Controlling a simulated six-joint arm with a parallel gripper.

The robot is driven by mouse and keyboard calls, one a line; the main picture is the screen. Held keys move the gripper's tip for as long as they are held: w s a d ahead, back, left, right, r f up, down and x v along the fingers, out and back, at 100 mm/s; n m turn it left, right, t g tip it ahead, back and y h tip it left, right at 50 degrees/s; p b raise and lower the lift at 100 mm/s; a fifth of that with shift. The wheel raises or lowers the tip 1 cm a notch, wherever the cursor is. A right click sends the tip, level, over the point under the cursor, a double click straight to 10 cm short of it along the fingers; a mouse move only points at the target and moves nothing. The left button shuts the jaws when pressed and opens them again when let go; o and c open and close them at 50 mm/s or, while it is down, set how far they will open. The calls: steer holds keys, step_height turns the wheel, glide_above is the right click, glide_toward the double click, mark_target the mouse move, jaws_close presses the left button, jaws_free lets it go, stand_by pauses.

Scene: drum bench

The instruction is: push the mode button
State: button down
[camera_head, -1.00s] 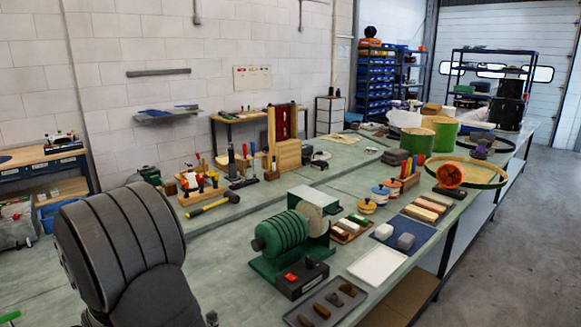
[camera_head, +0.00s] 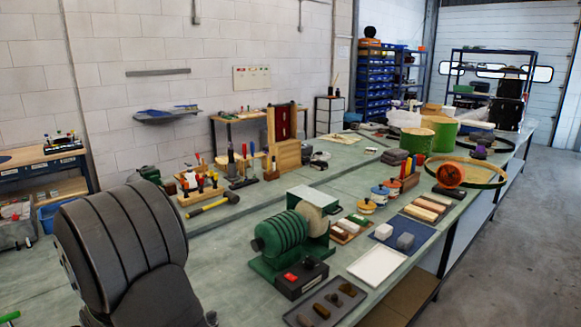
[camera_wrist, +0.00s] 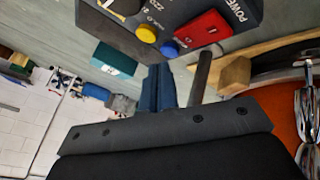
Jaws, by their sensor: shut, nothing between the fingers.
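A dark grey control panel (camera_wrist: 182,14) shows at the top of the wrist view, tilted in the picture. It carries a yellow round button (camera_wrist: 146,33), a small blue button (camera_wrist: 169,50) and a red power switch (camera_wrist: 203,29). Another yellow part (camera_wrist: 126,6) is cut by the top edge. I cannot read a mode label on any of them. My gripper (camera_wrist: 160,70) is shut and empty, with its tips just below the blue button in the picture. I cannot tell whether they touch the panel. The gripper is out of the head view.
In the head view a black box with a red switch (camera_head: 302,276) stands before a green ribbed machine (camera_head: 281,233). A dark tray (camera_head: 326,303) and a white tray (camera_head: 379,266) lie nearby. A yellow-handled hammer (camera_head: 213,203) lies farther back on the bench.

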step_height(320, 180, up, 6)
stand_by(0.5)
steer(key=shift+f, duration=0.1)
steer(key=shift+f, duration=3.45)
steer(key=shift+r, duration=5.6)
steer(key=s+d+r+m+h, duration=0.1)
steer(key=s+d+r+m, duration=0.1)
steer(key=r, duration=0.3)
steer(key=s+d+r+m+h, duration=0.1)
steer(key=s+d+r+m, duration=0.2)
steer(key=r+m, duration=0.2)
steer(key=s+d+r+m+g, duration=0.1)
steer(key=s+d+r+m, duration=0.2)
steer(key=r, duration=0.3)
steer(key=shift+s+d+m+h, duration=0.15)
steer(key=shift+s+m+h, duration=0.15)
steer(key=shift+m+h, duration=0.15)
steer(key=shift+f, duration=0.1)
